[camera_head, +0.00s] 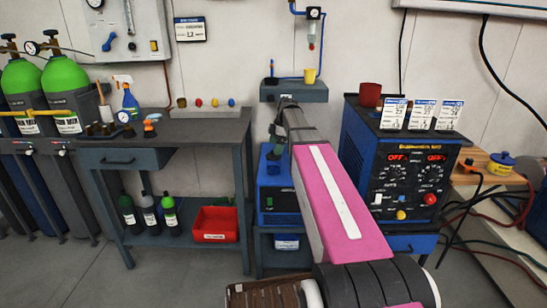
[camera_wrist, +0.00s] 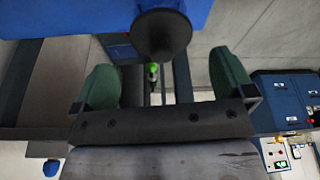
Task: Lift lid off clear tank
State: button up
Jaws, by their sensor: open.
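I cannot make out a clear tank or its lid in either view. My gripper is open in the wrist view (camera_wrist: 163,65), with its two green fingers wide apart. A dark round knob-like piece (camera_wrist: 161,32) shows at the top of that view, in line with the gap between the fingers. A blue surface (camera_wrist: 110,14) lies behind it. I cannot tell what they belong to, and the fingers do not appear closed on anything. In the head view my pink arm reaches away towards the blue machine (camera_head: 270,200), and the gripper at its far end is hard to make out.
A blue-black welder box (camera_head: 400,183) with a red cup (camera_head: 370,95) and cards on top stands right of my arm. A grey bench (camera_head: 165,150) with bottles stands left, beside green cylinders (camera_head: 66,85). A small wall shelf (camera_head: 293,92) holds a yellow cup (camera_head: 310,76).

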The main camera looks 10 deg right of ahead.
jog(key=x, duration=0.3)
jog(key=shift+s+a+f, duration=0.1)
jog(key=shift+a+f, duration=0.05)
jog(key=shift+f, duration=0.2)
jog(key=c, duration=0.9)
jog(key=shift+c, duration=0.2)
jog(key=shift+r, duration=0.15)
